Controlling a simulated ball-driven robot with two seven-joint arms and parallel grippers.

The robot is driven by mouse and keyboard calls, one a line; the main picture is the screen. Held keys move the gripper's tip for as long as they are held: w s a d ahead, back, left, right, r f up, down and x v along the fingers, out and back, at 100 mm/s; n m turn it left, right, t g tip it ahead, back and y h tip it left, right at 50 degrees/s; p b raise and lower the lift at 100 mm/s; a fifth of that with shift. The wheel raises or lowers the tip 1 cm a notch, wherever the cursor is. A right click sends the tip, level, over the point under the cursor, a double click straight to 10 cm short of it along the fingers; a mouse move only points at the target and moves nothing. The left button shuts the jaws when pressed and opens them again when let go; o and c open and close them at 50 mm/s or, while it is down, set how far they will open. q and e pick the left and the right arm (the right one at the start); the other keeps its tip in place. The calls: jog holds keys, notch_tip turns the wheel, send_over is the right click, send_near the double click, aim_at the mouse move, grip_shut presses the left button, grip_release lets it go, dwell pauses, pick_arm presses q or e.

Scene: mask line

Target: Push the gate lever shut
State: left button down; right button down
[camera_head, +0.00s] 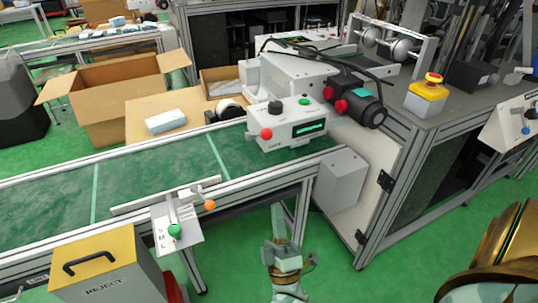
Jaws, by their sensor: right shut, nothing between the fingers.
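The gate lever with an orange knob (209,205) sits at the front edge of the green conveyor, on a pale bar (150,197) along the rail. A small plate with a green knob (175,231) hangs just below it. A white control box (289,126) with a red button stands on the conveyor, and its front carries lettering that seems to read GATE. My right gripper (278,214) is shut and empty. It points up the picture in front of the conveyor, right of the orange knob and apart from it. My left gripper is out of view.
A yellow-topped REJECT bin (95,265) stands at the lower left. A grey box (341,178) is mounted right of my gripper, beside a white panel. An open cardboard box (115,106) lies behind the conveyor.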

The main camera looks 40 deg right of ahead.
aim_at(258, 135)
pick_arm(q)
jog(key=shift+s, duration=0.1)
